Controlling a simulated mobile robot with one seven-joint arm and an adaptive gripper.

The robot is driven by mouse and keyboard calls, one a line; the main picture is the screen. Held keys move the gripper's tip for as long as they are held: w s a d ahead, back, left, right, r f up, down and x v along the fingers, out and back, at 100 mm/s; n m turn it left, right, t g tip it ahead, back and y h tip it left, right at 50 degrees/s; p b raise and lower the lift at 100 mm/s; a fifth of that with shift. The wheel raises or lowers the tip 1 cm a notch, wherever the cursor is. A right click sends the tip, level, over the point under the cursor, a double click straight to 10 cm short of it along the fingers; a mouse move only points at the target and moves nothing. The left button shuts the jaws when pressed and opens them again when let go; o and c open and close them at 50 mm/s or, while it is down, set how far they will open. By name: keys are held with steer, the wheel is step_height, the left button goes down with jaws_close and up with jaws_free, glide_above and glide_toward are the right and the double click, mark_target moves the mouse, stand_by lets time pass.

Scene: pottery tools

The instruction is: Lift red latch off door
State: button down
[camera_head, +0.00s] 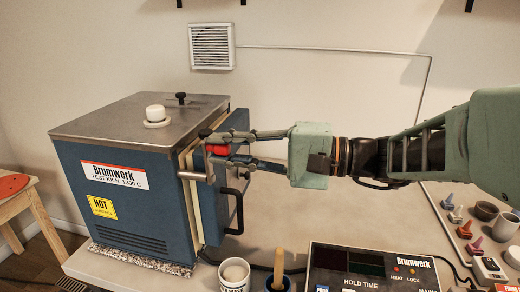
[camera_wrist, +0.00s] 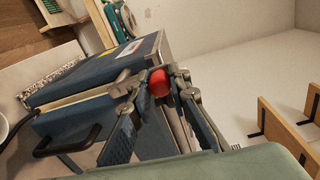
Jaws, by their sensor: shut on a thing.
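The red latch (camera_head: 218,146) is at the upper part of the kiln door's front edge, by a metal bar (camera_head: 203,164). The blue kiln door (camera_head: 228,176) stands slightly off the kiln body, with a pale edge showing between them. My gripper (camera_head: 214,147) reaches in from the right, and its fingers are shut on the red latch. In the wrist view the red latch (camera_wrist: 159,83) shows as a rounded red end between the two fingers (camera_wrist: 154,85). The fingers hide part of the latch, so I cannot tell whether it is clear of the door.
A black door handle (camera_head: 239,205) sticks out below my gripper. A white cup (camera_head: 234,272), a jar with a wooden handle (camera_head: 277,270) and a control box (camera_head: 370,268) stand in front.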

steer(key=shift+s+f, duration=0.1)
stand_by(0.3)
steer(key=c, duration=1.8)
jaws_free()
steer(key=shift+d, duration=0.15)
steer(key=s+d, duration=0.1)
steer(key=d, duration=1)
steer(key=shift+s+d+r, duration=0.35)
